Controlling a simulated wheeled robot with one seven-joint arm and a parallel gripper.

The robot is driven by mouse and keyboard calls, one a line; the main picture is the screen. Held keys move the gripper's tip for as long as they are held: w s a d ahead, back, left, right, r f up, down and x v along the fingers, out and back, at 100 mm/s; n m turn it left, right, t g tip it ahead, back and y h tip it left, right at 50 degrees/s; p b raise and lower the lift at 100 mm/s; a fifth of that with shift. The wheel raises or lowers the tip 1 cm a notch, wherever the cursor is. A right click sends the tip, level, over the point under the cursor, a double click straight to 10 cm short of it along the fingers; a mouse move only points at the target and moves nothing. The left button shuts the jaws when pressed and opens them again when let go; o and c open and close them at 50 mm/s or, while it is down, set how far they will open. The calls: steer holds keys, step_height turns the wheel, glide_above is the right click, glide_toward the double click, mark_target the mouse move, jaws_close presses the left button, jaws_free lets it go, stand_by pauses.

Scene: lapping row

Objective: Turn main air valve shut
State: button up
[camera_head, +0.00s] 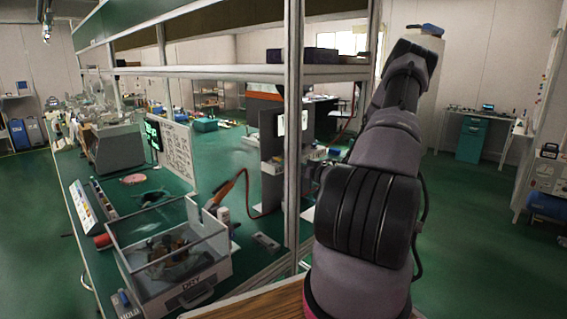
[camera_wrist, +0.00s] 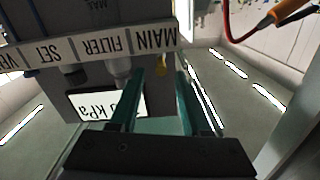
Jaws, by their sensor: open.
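In the wrist view, a grey air panel (camera_wrist: 60,62) appears upside down, with a white label strip reading MAIN, FILTER and SET (camera_wrist: 75,48). A lit display with kPa (camera_wrist: 85,104) sits beside the left finger. In the head view my arm hides the gripper, and I cannot make out the panel.
A red hose with an orange fitting (camera_wrist: 290,10) hangs at the wrist view's upper right. In the head view, a green bench (camera_head: 262,222) with a shelf post (camera_head: 293,130) and a clear box marked DRY (camera_head: 190,283) lies left of my arm. Open floor (camera_head: 455,230) lies right.

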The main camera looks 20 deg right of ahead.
steer(key=v, duration=0.5)
steer(key=shift+s, duration=0.25)
steer(key=shift+d, duration=0.1)
